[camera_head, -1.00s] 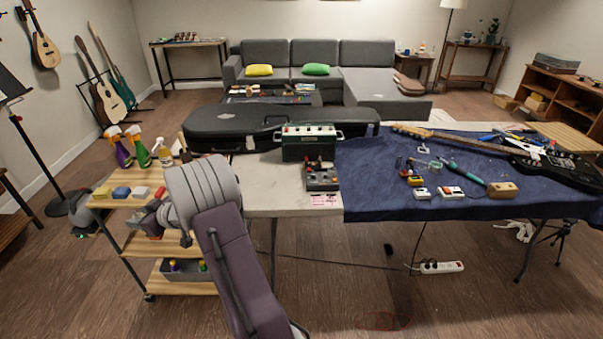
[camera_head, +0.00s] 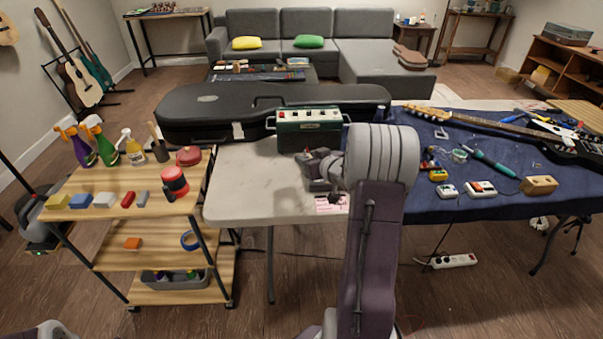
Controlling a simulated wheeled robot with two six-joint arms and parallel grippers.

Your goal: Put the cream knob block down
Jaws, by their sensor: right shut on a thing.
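My right gripper (camera_head: 319,167) reaches left from its grey wrist, over the worktop just in front of the green amplifier (camera_head: 309,128). It is shut; the cream knob block in it is too small and too hidden by the jaws to make out. The small grey box with knobs seen there earlier is mostly covered by the gripper. I cannot tell whether the held block touches anything. My left gripper is not in view.
The bare pale worktop (camera_head: 250,190) is clear left of the gripper. A black guitar case (camera_head: 215,110) lies behind. A blue cloth (camera_head: 440,205) with pedals, tools and a guitar lies to the right. A wooden cart (camera_head: 95,222) with coloured blocks stands left.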

